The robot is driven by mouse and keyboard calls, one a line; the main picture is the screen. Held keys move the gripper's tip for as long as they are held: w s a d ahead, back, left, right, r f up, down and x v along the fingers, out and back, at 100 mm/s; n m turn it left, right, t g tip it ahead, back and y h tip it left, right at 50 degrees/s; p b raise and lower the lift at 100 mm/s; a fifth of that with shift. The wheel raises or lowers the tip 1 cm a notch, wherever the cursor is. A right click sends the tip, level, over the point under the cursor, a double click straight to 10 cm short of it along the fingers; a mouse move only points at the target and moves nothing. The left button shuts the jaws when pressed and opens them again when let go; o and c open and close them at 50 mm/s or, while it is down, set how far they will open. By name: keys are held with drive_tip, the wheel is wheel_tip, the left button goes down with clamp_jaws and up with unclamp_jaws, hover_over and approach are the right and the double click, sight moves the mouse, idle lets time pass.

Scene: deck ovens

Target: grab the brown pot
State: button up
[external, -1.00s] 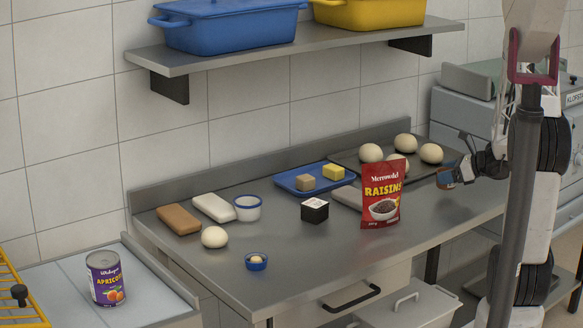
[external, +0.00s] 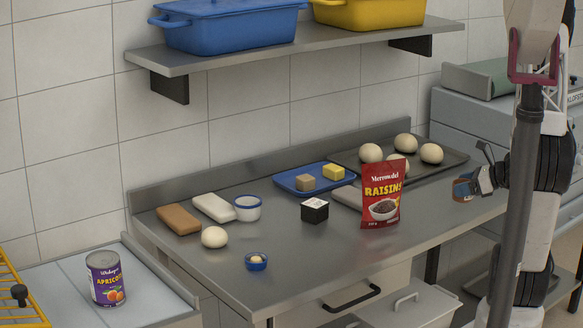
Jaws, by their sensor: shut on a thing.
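A small brown pot (external: 462,190) shows at the right, by the right part of the steel table. Only a little of it is visible beside the dark and blue-grey parts of my gripper (external: 470,184). My gripper is shut on the pot. The fingertips are small and partly hidden, so the exact grip on the pot cannot be made out. I cannot tell how far the pot is above the table.
The steel table (external: 290,259) carries a red raisins pouch (external: 381,196), a black box (external: 315,210), a blue tray (external: 291,187) and a dark baking tray (external: 452,165) with dough balls. Bare tabletop lies front centre. A shelf (external: 245,52) overhangs the back.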

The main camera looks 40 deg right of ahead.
drive_tip(key=shift+s+a+r, duration=0.1)
drive_tip(key=shift+s+a, duration=0.35)
drive_tip(key=shift+s, duration=0.35)
